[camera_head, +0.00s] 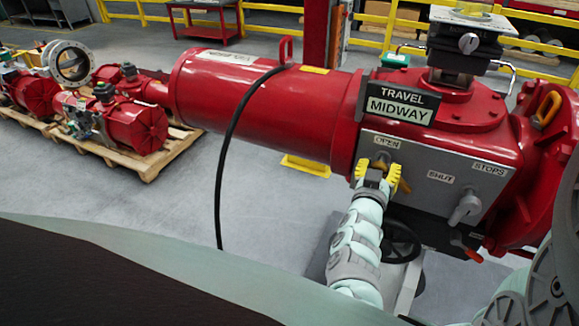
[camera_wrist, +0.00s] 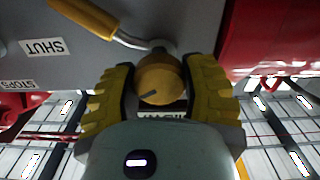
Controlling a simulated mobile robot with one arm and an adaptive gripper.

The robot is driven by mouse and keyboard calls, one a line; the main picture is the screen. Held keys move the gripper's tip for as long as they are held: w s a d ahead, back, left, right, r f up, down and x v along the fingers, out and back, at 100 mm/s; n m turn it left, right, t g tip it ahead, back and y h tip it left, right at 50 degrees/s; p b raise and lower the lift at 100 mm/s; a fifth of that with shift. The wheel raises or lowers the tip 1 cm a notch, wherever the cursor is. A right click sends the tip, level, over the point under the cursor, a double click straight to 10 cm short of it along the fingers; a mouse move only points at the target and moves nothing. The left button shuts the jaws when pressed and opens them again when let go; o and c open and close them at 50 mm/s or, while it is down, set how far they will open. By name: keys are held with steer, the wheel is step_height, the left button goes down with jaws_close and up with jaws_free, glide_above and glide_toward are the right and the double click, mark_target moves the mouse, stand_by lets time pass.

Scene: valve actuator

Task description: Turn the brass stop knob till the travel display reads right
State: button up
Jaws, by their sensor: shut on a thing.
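The brass stop knob (camera_wrist: 160,80) is round with a dark slot or mark on its face. In the wrist view it sits between the two yellow padded fingers of my gripper (camera_wrist: 162,70), which is shut on it. In the head view my gripper (camera_head: 380,176) is at the grey panel just below the OPEN label (camera_head: 387,141), and it mostly hides the knob. The travel display (camera_head: 400,105) on top of the red actuator reads MIDWAY.
The grey panel also carries a SHUT label (camera_head: 440,177), a STOPS label (camera_head: 490,168) and a grey knob (camera_head: 466,208) at lower right. A yellow-handled lever (camera_wrist: 88,18) lies close by the brass knob. A black cable (camera_head: 223,150) hangs in front of the red cylinder.

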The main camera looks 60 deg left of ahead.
steer(key=o, duration=1.2)
steer(key=shift+w, duration=0.1)
steer(key=shift+v, duration=6.05)
steer(key=shift+a, duration=0.15)
